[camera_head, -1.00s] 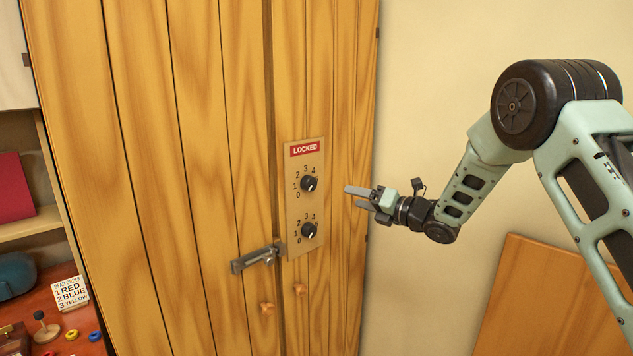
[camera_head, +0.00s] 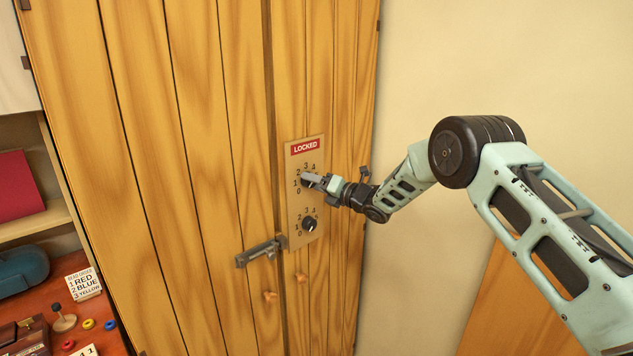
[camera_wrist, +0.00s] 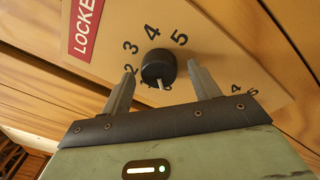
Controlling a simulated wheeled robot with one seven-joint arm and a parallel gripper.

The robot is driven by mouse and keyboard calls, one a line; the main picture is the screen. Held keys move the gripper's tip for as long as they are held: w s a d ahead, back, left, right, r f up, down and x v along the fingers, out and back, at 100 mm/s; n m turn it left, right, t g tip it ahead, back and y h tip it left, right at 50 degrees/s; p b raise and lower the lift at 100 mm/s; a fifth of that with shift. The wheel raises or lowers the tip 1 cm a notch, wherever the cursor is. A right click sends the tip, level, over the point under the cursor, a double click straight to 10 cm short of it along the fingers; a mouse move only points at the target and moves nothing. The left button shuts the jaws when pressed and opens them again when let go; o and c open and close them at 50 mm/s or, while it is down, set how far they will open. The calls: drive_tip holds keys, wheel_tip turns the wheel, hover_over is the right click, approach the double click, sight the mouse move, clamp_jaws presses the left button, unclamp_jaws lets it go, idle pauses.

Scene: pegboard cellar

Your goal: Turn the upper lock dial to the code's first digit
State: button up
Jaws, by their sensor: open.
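The upper lock dial is a round black knob (camera_wrist: 157,67) with a white mark on its lower edge in the wrist view. The digits 2, 3, 4 and 5 show around it there. My gripper (camera_wrist: 161,72) is open, with one finger on each side of the dial and a gap beside each; I cannot tell if they touch it. In the head view my gripper (camera_head: 309,181) covers most of the upper dial. The lower dial (camera_head: 309,224) sits below it on the same tan panel (camera_head: 294,234). A red LOCKED label (camera_head: 305,147) is at the panel's top.
A metal latch (camera_head: 260,252) and two wooden knobs (camera_head: 270,296) are on the cabinet doors. At left, a desk holds a card (camera_head: 82,284) reading 1 RED, 2 BLUE, 3 YELLOW, with small coloured rings (camera_head: 88,324). Another card at the bottom edge is cut off.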

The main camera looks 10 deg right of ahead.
drive_tip(key=c, duration=1)
drive_tip(key=shift+o, duration=0.2)
drive_tip(key=shift+f+b, duration=0.15)
drive_tip(key=shift+b, duration=0.4)
